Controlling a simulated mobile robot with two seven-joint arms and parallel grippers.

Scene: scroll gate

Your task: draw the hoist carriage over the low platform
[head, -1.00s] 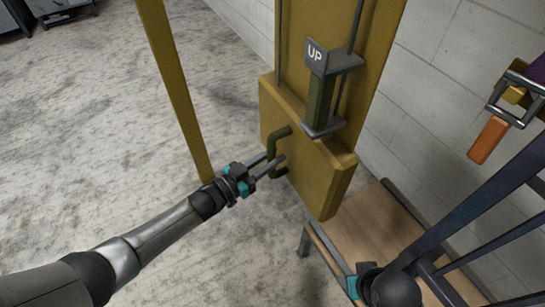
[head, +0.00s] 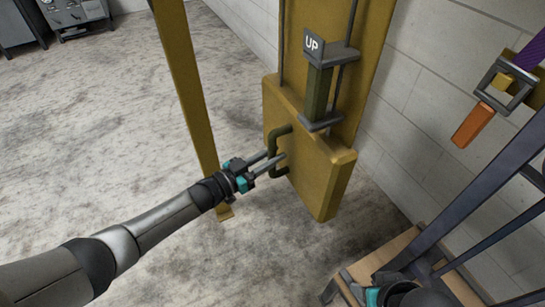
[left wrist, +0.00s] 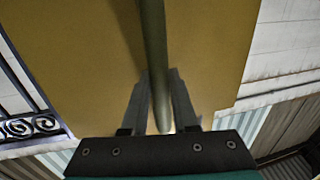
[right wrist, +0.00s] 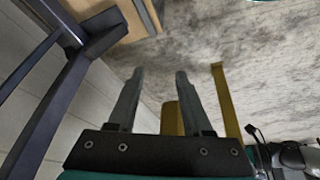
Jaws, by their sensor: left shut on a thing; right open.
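The hoist carriage (head: 310,165) is a thick yellow block on a yellow upright, with a dark handle (head: 273,152) on its face and an "UP" plate above. My left gripper (head: 276,162) is shut on the handle; the left wrist view shows the bar (left wrist: 153,50) between its fingers. The low platform (head: 395,252) has a wooden top and lies at the lower right, partly hidden by dark bars and my right arm. Floor shows between carriage and platform. My right gripper (right wrist: 160,75) is open and empty; its fingers are not clear in the head view.
A yellow post (head: 190,85) stands left of the carriage. Dark slanted bars (head: 465,205) cross the right side. A buckle (head: 506,85) with a purple strap and orange tab hangs by the block wall. Grey cabinets (head: 75,14) stand far left. The left floor is clear.

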